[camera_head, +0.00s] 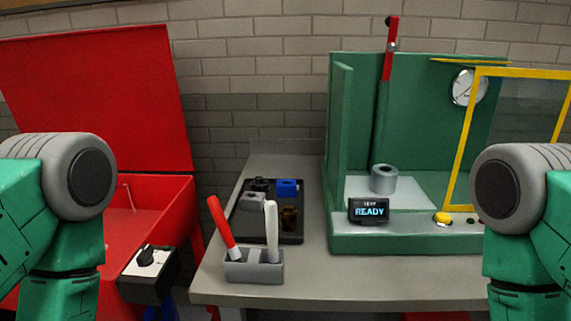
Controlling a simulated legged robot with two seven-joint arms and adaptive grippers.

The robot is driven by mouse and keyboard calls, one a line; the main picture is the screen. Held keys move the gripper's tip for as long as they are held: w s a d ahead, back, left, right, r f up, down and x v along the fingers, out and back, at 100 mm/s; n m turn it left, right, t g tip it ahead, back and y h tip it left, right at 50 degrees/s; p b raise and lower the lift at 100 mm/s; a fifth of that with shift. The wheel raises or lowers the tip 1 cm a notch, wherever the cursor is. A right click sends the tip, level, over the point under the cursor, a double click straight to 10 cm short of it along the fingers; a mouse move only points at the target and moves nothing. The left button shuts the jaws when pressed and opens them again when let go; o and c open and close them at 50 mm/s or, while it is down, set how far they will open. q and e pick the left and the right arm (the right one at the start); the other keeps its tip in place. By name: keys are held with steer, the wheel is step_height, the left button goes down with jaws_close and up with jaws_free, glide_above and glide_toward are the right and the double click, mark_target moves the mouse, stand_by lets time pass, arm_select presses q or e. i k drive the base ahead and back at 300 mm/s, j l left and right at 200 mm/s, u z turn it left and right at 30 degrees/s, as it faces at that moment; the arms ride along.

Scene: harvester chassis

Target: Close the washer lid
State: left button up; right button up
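The red washer (150,214) stands at the left, beside the grey bench. Its red lid (95,95) is raised, leaning back near the brick wall, and the red tub below is open. A control box with a black knob (147,257) sits on the washer's front right corner. My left arm covers part of the tub and the lid's lower left. My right arm stands at the right edge, in front of the green machine. Neither gripper shows in the head view.
The grey bench (330,289) holds a grey holder (254,267) with a red-handled and a white-handled tool. Behind it is a black tray (293,238) with small parts. A green press (352,243) with a yellow-framed guard (464,150) and a READY display (369,211) fills the right.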

mark_target(119, 86)
steer(key=u, duration=1.35)
steer(key=j+z, duration=0.4)
steer(key=j, duration=0.6)
